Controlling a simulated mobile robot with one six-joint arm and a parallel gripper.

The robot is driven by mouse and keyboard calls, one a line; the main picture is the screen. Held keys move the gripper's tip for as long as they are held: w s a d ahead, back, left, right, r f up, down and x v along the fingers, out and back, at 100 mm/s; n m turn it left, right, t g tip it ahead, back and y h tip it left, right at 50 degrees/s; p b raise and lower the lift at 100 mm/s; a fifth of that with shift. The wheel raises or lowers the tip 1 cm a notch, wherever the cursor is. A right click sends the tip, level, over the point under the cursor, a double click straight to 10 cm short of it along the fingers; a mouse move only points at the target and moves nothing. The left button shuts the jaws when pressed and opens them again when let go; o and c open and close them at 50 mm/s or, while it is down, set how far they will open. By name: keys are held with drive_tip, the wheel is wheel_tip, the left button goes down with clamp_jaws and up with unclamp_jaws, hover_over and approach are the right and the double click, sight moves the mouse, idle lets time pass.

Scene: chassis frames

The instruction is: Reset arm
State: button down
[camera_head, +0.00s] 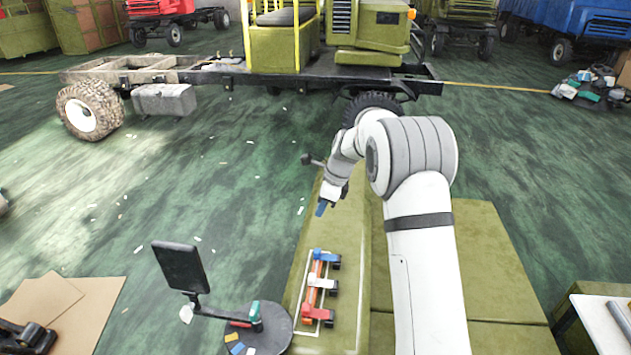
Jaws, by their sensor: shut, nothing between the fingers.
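My arm, white and grey, rises from the bottom right of the view and bends over to the left. My gripper (322,207) is at its end, small and dark with a bluish tip. It points down above the far part of the olive-green bench (350,250). It is shut and holds nothing. It is apart from the toy truck parts. These parts, blue (318,255), white (318,282) and red (317,312), stand in a row on the bench inside a white outline, nearer to me than the gripper.
A round dark stand (268,325) with coloured pieces is left of the bench, beside a black screen (180,267). Cardboard (65,305) lies bottom left. A white table (600,325) is bottom right. A truck chassis (225,75) stands behind. Open green floor (180,190) lies left.

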drive_tip(key=s+d+r+n+t+h, duration=0.1)
drive_tip(key=s+d+r+n, duration=0.2)
drive_tip(key=s+r+n, duration=0.35)
drive_tip(key=s+d+r+n+h, duration=0.1)
drive_tip(key=s+d+r+n, duration=0.2)
drive_tip(key=s+r, duration=0.6)
drive_tip(key=s+d+f+n+t, duration=0.1)
drive_tip(key=s+n, duration=0.4)
drive_tip(key=s, duration=0.6)
drive_tip(key=s+d+f+n+h, duration=0.1)
drive_tip(key=s+d+n, duration=0.2)
drive_tip(key=s, duration=0.9)
drive_tip(key=n, duration=0.2)
drive_tip(key=shift+n+t+h, duration=0.3)
drive_tip(key=shift+n+t, duration=0.05)
drive_tip(key=shift+t, duration=0.05)
drive_tip(key=shift+s, duration=0.1)
